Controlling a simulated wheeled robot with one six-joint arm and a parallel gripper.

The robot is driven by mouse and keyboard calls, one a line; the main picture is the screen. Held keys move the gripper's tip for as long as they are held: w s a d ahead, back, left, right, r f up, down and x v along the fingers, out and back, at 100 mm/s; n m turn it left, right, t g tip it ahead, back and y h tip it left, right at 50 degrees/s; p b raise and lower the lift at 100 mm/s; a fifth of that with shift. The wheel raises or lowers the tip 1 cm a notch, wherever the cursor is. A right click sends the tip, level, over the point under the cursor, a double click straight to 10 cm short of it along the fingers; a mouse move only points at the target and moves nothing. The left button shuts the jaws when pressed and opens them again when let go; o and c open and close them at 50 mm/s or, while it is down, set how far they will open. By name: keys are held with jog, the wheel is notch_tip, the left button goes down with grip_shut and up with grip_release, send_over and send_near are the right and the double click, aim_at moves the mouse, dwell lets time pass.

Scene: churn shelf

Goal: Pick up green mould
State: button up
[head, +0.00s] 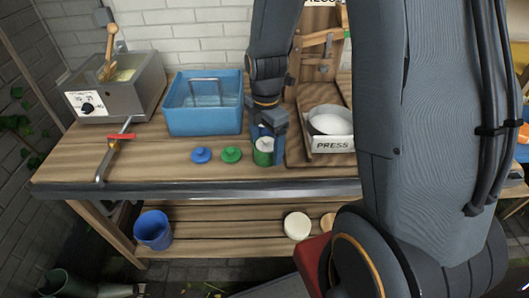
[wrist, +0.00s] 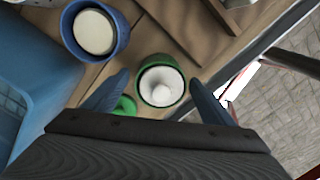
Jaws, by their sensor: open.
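The green mould (head: 263,158) stands upright near the front edge of the wooden bench, holding something white. In the wrist view the green mould (wrist: 142,87) shows from above as a green rim around white contents with a pale raised middle. My gripper (head: 267,138) is open and hangs just over it, partly hiding it in the head view. In the wrist view my fingers (wrist: 158,80) are spread on either side of the mould, with a gap showing at each side. A green lid (head: 231,154) lies to its left, partly hidden by a finger in the wrist view.
A blue mould (wrist: 121,43) with white contents stands close by. A blue lid (head: 201,155) lies left of the green one. A blue tub (head: 205,118) stands behind them. The press tray (head: 332,144) is just right. A metal vat (head: 135,95) stands far left.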

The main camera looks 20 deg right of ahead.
jog(key=c, duration=1.1)
jog(key=shift+r, duration=0.1)
notch_tip(320, 180, up, 10)
jog(key=shift+f+b, duration=0.1)
jog(key=shift+b, duration=0.7)
